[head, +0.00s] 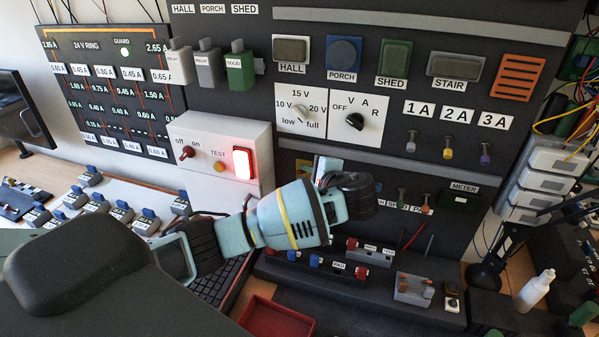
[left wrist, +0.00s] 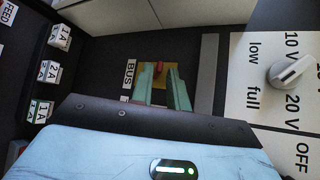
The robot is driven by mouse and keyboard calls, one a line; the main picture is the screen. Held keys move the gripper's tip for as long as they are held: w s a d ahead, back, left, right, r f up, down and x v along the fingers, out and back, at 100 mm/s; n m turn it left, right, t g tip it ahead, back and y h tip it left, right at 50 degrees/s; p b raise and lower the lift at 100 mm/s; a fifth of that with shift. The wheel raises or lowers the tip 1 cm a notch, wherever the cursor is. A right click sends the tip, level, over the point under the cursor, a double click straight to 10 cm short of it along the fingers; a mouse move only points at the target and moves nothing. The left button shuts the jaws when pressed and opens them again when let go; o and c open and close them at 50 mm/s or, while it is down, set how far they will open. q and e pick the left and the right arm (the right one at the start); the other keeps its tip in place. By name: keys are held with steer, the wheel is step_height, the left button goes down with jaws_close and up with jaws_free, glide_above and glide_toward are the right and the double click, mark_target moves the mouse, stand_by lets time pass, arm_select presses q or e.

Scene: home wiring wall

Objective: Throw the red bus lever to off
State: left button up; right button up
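The red bus lever (left wrist: 159,69) shows in the left wrist view, on a yellow plate (left wrist: 172,77) beside the BUS label (left wrist: 128,74). My left gripper (left wrist: 164,86) has its two green fingers apart, with the lever seen between or just beyond their tips. I cannot tell whether they touch it. In the head view my left gripper (head: 350,195) is up against the dark panel, right of the white off/on box, and hides the lever. Its fingertips are hard to make out there. My right gripper is not in view.
A white box (head: 210,140) with another small red lever (head: 187,153) and a lit red switch (head: 242,163) is left of the gripper. Knobs (head: 354,121) sit above it. A METER block (head: 461,200) is right; a shelf of terminals (head: 300,268) is below.

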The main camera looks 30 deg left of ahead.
mark_target(302, 173)
arm_select(q)
steer(key=shift+x, duration=1.85)
steer(key=shift+c, duration=0.5)
jaws_close()
